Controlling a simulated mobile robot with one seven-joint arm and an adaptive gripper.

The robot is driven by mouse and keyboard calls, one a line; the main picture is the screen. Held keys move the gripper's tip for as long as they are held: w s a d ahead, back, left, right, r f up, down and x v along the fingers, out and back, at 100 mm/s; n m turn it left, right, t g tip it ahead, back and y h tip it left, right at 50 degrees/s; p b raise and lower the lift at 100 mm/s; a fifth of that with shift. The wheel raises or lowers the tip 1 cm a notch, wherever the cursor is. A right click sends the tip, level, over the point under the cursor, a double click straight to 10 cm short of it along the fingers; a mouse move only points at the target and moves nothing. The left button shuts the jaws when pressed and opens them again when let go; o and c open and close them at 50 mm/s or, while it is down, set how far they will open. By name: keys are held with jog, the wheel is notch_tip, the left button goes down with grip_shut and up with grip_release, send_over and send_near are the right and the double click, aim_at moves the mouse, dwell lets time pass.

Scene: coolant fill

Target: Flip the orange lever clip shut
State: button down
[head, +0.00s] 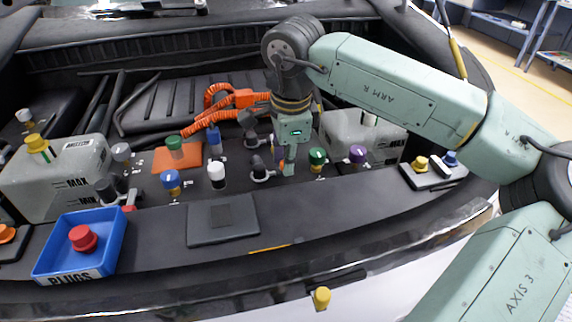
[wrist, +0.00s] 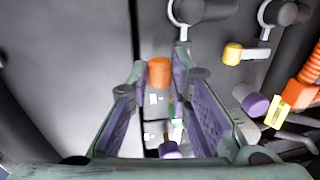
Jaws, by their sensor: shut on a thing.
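My gripper (head: 285,168) points down among the caps and fittings in the middle of the engine bay. In the wrist view my gripper (wrist: 160,75) has its two purple-lined fingers on either side of a rounded orange piece, which I take to be the orange lever clip (wrist: 159,71). The fingers are shut on it at their tips. In the head view only a small bit of orange (head: 281,167) shows beside the fingers. The fingers hide most of the clip, so I cannot tell its angle.
A green cap (head: 317,157) and a purple cap (head: 358,154) stand close to the right. A white cap (head: 216,173) stands left. Orange hoses (head: 212,105) run behind. A blue tray (head: 82,246) holds a red plug (head: 83,238). The dark front ledge is mostly clear.

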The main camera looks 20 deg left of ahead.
jog(key=f+t+b, duration=0.1)
jog(key=b, duration=0.1)
jog(key=s+f+t+y+b, duration=0.1)
jog(key=b, duration=0.2)
jog(key=shift+d, duration=0.4)
jog(key=shift+s+r+t+y+b, duration=0.15)
jog(key=shift+r+t+y+b, duration=0.2)
jog(key=shift+b, duration=0.5)
jog(key=c, duration=1.5)
grip_release()
jog(key=shift+p, duration=0.3)
